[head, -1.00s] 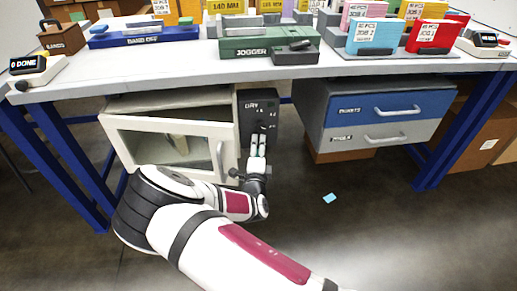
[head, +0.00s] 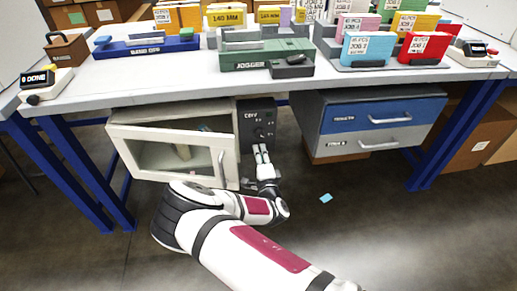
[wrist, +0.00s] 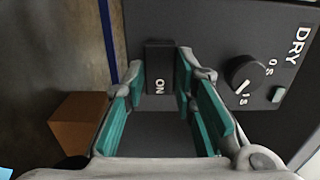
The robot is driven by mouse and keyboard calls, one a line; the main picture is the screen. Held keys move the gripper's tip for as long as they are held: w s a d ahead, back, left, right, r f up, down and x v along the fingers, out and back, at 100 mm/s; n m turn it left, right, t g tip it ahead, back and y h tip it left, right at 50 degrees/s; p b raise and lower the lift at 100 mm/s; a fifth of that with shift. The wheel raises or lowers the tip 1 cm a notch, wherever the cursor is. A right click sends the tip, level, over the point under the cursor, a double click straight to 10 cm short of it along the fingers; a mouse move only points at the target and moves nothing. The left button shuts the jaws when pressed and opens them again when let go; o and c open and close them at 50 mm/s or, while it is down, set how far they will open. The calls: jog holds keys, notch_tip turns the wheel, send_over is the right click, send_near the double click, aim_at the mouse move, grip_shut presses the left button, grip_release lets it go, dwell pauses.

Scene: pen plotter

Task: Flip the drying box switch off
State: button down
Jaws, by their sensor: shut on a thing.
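The drying box (head: 150,115) is a pale cabinet with a windowed door, under the workbench. Its dark control panel (head: 250,110), marked DRY, stands at its right side and fills much of the wrist view (wrist: 225,25). The switch (wrist: 160,72) is a dark block with ON lettered on it, at the panel's lower edge. My gripper (head: 261,148) reaches up to the lower part of the panel. In the wrist view, its teal-padded fingers (wrist: 161,75) are on both sides of the switch, shut on it. The switch is not clear in the head view.
A drawer unit (head: 370,120) hangs to the right. Blue bench legs (head: 455,140) stand at both sides. The floor in front is open, with a blue scrap (head: 326,198).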

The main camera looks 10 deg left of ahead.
jog(key=n+y+p, duration=0.1)
jog(key=n+g+y+p, duration=0.1)
jog(key=y+p, duration=0.1)
jog(key=shift+w+d+r+y, duration=0.1)
jog(key=shift+w+d+y, duration=0.1)
jog(key=shift+d+y, duration=0.1)
jog(key=c, duration=1.3)
grip_release()
jog(key=shift+s, duration=0.1)
jog(key=v, duration=1.2)
jog(key=shift+d+r, duration=0.1)
jog(key=shift+r, duration=0.05)
